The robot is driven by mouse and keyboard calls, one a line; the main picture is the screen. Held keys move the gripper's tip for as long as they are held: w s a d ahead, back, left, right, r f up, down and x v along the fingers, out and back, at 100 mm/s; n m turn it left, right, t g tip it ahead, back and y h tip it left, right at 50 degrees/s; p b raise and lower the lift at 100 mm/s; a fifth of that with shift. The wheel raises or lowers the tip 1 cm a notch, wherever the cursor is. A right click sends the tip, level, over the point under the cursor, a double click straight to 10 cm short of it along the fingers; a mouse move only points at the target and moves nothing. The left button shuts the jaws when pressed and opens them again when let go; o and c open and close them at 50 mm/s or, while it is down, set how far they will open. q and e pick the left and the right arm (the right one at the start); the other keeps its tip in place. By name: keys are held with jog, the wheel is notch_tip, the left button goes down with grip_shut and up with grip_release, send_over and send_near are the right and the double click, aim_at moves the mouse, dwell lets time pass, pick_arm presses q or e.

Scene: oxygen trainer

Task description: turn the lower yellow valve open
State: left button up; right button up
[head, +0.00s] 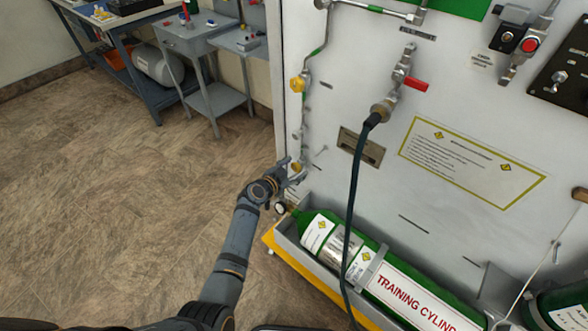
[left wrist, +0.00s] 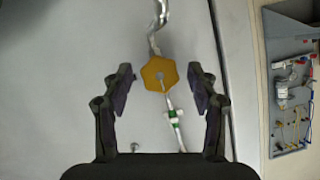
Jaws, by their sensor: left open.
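The lower yellow valve (head: 297,168) sits low on the left edge of the white panel, partly hidden by my gripper. In the left wrist view a yellow hexagonal valve knob (left wrist: 160,74) lies between the two fingers, with a gap on each side. My left gripper (head: 287,170) is open at the lower valve, and its fingers (left wrist: 163,88) show apart and empty. The upper yellow valve (head: 297,85) is above it on the same pipe. My right gripper is not in view.
A green training cylinder (head: 395,275) lies in a tray below the panel, with its gauge (head: 280,208) close to my left gripper. A red-handled valve (head: 415,84) is higher up. The floor at left is clear.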

pick_arm(q)
jog(key=c, duration=1.2)
jog(key=shift+o, duration=0.2)
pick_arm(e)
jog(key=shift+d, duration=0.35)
pick_arm(q)
jog(key=shift+f+b, duration=0.1)
jog(key=shift+b, duration=0.2)
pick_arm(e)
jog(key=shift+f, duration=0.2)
pick_arm(q)
jog(key=n+b, duration=0.1)
jog(key=n+g+h+b, duration=0.1)
jog(key=shift+a+n+h, duration=0.2)
jog(key=shift+n+h, duration=0.1)
jog(key=shift+n, duration=0.1)
jog(key=shift+w+n+g+h+b, duration=0.1)
jog(key=shift+n+g+h+b, duration=0.4)
jog(key=shift+n+b, duration=0.4)
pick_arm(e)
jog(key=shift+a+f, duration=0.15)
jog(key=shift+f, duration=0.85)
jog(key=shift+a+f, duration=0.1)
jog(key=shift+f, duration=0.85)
